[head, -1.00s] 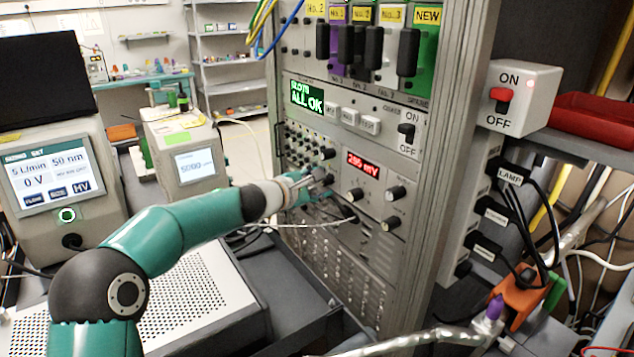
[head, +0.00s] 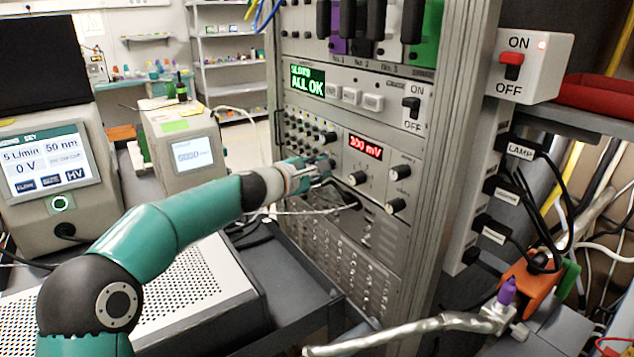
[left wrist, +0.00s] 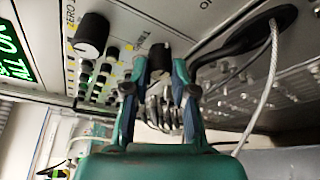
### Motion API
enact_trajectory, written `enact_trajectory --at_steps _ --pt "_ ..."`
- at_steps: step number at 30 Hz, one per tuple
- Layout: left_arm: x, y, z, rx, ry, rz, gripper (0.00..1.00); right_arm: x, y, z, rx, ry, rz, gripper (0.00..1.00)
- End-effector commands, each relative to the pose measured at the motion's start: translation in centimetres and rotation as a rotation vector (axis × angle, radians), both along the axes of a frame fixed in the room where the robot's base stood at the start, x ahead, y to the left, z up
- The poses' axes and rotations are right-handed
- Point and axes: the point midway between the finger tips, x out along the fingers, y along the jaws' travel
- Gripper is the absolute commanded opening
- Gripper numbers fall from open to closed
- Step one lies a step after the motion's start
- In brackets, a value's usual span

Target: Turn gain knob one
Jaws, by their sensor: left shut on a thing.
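My left gripper (head: 322,169) reaches the instrument rack's left panel from the left in the head view. In the left wrist view my left gripper (left wrist: 159,70) has its two fingers shut on a small dark knob (left wrist: 159,60). The fingers mostly hide this knob in the head view, and I cannot read its label. A larger black knob (left wrist: 92,35) stands apart from the fingers in the left wrist view. A red display (head: 366,147) right of the gripper reads 300 mV. My right gripper is not in view.
More black knobs (head: 398,172) stand right of the gripper. A black cable (left wrist: 240,40) and a pale cable (left wrist: 265,90) run close by the fingers. A white ON/OFF switch box (head: 530,65) is at the upper right. A bench with a perforated case (head: 190,290) lies below my arm.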

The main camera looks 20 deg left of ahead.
Motion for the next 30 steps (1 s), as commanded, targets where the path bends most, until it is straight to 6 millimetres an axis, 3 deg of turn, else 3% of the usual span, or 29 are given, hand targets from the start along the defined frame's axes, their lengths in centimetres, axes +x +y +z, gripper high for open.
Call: enact_trajectory --at_steps 1,11,12,16,30 --pt "-0.02 -0.17 -0.57 0.009 -0.003 -0.003 0.0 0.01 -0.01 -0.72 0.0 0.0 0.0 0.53" --pt "-0.02 -0.24 -0.33 0.019 -0.007 -0.005 0.0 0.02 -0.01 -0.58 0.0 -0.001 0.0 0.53" --pt "-0.02 -0.24 -0.35 0.019 -0.007 -0.005 0.29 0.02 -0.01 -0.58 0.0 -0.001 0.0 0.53" --pt "-0.02 -0.21 -0.28 0.018 -0.007 -0.004 0.5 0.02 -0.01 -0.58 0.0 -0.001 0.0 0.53" --pt "-0.87 0.25 0.15 0.017 -0.01 -0.001 0.51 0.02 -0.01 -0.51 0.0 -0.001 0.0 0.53"
